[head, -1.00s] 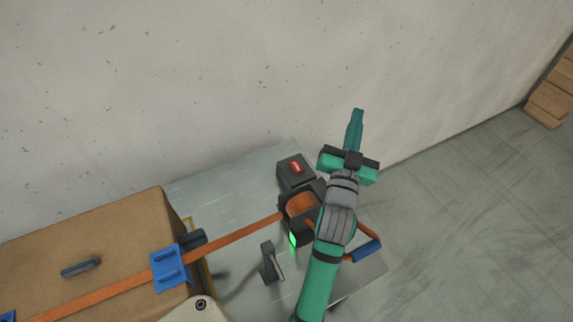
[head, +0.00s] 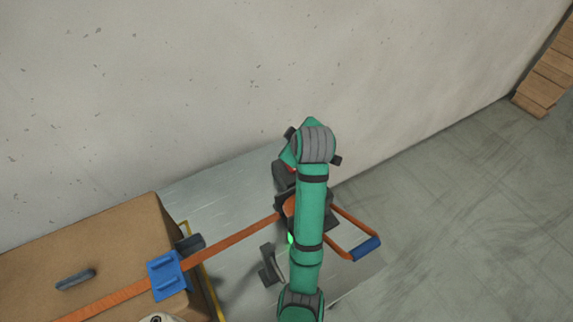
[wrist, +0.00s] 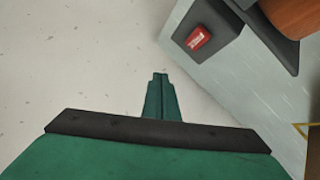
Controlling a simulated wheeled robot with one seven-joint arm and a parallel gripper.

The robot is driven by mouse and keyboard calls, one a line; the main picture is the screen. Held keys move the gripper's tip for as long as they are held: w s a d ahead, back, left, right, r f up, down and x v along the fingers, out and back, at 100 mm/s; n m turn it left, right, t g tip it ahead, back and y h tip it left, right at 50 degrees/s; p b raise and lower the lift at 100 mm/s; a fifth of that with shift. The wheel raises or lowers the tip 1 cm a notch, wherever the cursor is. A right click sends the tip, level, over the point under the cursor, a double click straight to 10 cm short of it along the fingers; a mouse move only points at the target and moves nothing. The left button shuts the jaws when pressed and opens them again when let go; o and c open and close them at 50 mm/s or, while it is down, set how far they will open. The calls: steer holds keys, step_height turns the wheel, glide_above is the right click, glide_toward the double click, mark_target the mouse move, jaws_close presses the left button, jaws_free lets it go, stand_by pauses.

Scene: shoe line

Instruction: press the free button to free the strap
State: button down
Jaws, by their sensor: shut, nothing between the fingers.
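The red free button (wrist: 198,37) sits on a dark block (wrist: 212,52) at the upper right of the wrist view. In the head view only a sliver of the red button (head: 293,170) shows, as my arm covers most of it. My gripper (wrist: 158,82) is shut and empty, its fingertips to the left of and below the button in the wrist view, apart from it. In the head view the fingers are hidden behind my wrist. The orange strap (head: 235,234) runs from the dark tensioner (head: 281,202) over the cardboard box (head: 120,230).
A blue corner guard (head: 167,276) holds the strap at the box edge. An orange handle loop with a blue grip (head: 366,248) sticks out right of the tensioner. A dark lever (head: 268,264) stands on the metal table (head: 215,190). A green light (head: 291,239) glows. A wall stands behind.

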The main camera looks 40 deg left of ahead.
steer(key=shift+f, duration=0.15)
steer(key=shift+f, duration=4.25)
steer(key=shift+w+f, duration=0.1)
steer(key=shift+a+f, duration=0.1)
steer(key=shift+f, duration=0.25)
steer(key=shift+s+f, duration=0.1)
steer(key=shift+s, duration=0.1)
